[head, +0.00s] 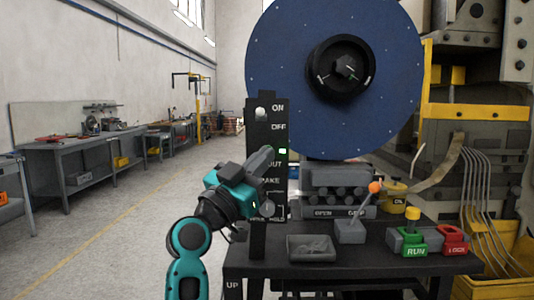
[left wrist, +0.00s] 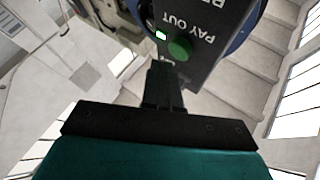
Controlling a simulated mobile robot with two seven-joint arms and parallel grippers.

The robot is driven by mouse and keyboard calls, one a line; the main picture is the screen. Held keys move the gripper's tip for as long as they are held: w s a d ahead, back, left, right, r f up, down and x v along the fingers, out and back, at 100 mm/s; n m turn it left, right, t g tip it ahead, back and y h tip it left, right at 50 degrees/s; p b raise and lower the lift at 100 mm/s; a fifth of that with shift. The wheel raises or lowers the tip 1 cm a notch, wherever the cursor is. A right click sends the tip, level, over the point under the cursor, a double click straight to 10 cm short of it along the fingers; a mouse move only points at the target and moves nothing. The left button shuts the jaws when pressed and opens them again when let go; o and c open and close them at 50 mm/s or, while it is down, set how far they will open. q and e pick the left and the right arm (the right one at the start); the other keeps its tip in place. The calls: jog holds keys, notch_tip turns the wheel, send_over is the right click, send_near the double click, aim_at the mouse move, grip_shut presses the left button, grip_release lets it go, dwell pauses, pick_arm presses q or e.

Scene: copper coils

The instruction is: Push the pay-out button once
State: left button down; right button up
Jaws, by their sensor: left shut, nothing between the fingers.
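The pay-out button is a round green button (left wrist: 180,49) on a black control panel (left wrist: 205,25), beside the words PAY OUT, in the left wrist view. A small lit window sits beside it. In the head view the panel (head: 281,109) stands upright, and my left gripper hides the button there. My left gripper (head: 266,152) is shut and empty, with its fingertips in front of the panel at the PAY OUT row. In the left wrist view its fingers (left wrist: 160,72) point at the panel close to the green button; I cannot tell whether they touch it. My right gripper is not in view.
A big blue reel (head: 280,60) stands behind the panel. A black table (head: 350,262) holds a grey tray (head: 311,248), an orange-knobbed lever (head: 350,229), a green RUN box (head: 413,243) and a red LOCK box (head: 453,239). The floor at left is clear.

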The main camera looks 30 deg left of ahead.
pick_arm(q)
jog(key=shift+w+a, duration=0.1)
jog(key=shift+w, duration=0.05)
jog(key=shift+w+a, duration=0.15)
jog(key=shift+w, duration=0.1)
jog(key=shift+w+a+b, duration=0.25)
jog(key=shift+w+b, duration=0.15)
jog(key=shift+b, duration=0.05)
dwell(1.0)
jog(key=shift+s, duration=0.1)
jog(key=shift+s+d, duration=0.5)
jog(key=shift+s, duration=0.2)
jog(key=s+d, duration=0.1)
jog(key=s+p, duration=0.1)
jog(key=s, duration=0.1)
jog(key=s+d, duration=0.1)
jog(key=shift+s+d, duration=0.15)
jog(key=shift+d, duration=0.15)
dwell(0.9)
